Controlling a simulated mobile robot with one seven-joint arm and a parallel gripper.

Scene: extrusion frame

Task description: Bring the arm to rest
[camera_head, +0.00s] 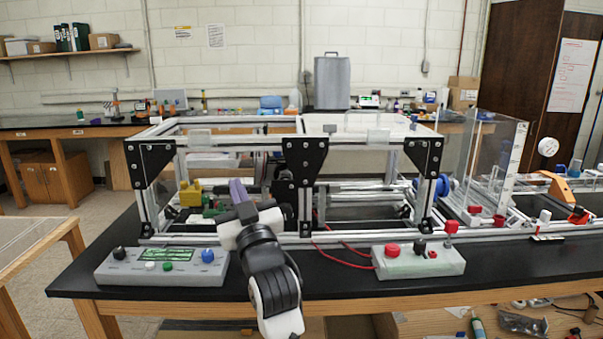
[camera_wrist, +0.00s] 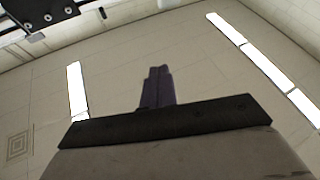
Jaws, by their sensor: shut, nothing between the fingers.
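My gripper (camera_head: 238,188) shows in the head view with purple fingers, raised in front of the left half of the extrusion frame (camera_head: 230,241). The fingers are together with nothing between them. In the wrist view the shut purple fingers (camera_wrist: 157,84) point toward the ceiling (camera_wrist: 200,70) with its light strips. My white and black arm reaches up from the bottom middle of the head view and hides part of the frame behind it. I cannot tell whether the gripper is touching the frame.
A grey control box (camera_head: 162,268) with knobs sits on the black bench (camera_head: 330,283) left of my arm. A clear panel (camera_head: 508,150) stands at the right. Black brackets (camera_head: 304,160) join the frame.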

